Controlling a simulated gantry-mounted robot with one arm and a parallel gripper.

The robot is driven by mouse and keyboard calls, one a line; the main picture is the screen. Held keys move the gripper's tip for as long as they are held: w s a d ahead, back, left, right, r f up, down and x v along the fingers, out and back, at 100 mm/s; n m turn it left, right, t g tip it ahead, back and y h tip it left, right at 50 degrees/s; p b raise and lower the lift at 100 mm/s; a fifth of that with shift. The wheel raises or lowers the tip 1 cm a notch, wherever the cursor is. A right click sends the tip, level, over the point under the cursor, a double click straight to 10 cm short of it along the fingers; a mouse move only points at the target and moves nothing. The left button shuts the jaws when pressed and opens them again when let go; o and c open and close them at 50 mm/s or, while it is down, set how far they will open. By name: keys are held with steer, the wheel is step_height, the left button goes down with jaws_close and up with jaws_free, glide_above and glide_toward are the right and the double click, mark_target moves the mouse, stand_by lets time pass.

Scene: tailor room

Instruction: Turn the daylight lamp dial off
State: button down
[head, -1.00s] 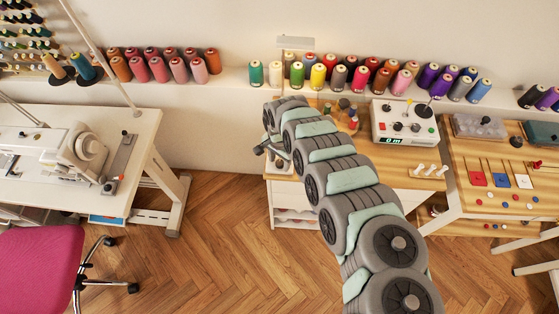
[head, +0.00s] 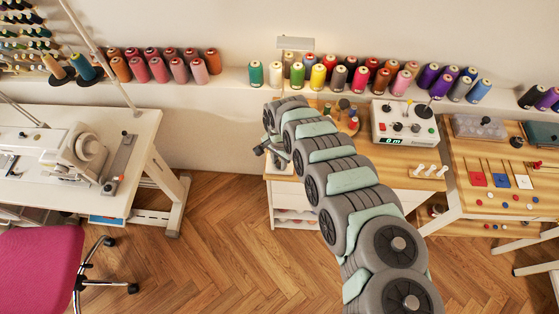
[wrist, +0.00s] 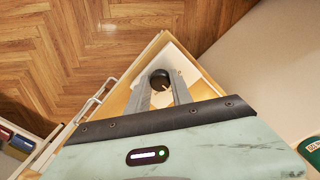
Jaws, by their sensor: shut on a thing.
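The dark round lamp dial (wrist: 159,77) shows in the wrist view between the tips of my gripper (wrist: 160,88). My gripper is shut on it, with one finger on each side. A small pale mark shows on the dial's lower right. In the head view my gripper (head: 264,150) is at the left end of the wooden worktable (head: 400,172), and the dial is hidden there by my arm. A pale flat lamp head (head: 295,43) stands above the thread shelf; its lower part is hidden behind my arm.
A control box (head: 405,122) with knobs and a green display stands right of my arm. Several thread spools (head: 318,76) line the wall shelf. A sewing table (head: 120,190) and a pink chair (head: 40,260) are at left. The floor between is clear.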

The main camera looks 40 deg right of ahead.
stand_by(0.3)
steer(key=shift+r+n+p, duration=0.15)
steer(key=shift+n+p, duration=0.45)
steer(key=shift+n, duration=0.5)
steer(key=n+p, duration=0.1)
steer(key=n, duration=0.1)
steer(key=shift+n, duration=0.3)
steer(key=n, duration=0.6)
steer(key=shift+p, duration=0.3)
steer(key=shift+f, duration=0.2)
steer(key=c, duration=1.1)
jaws_free()
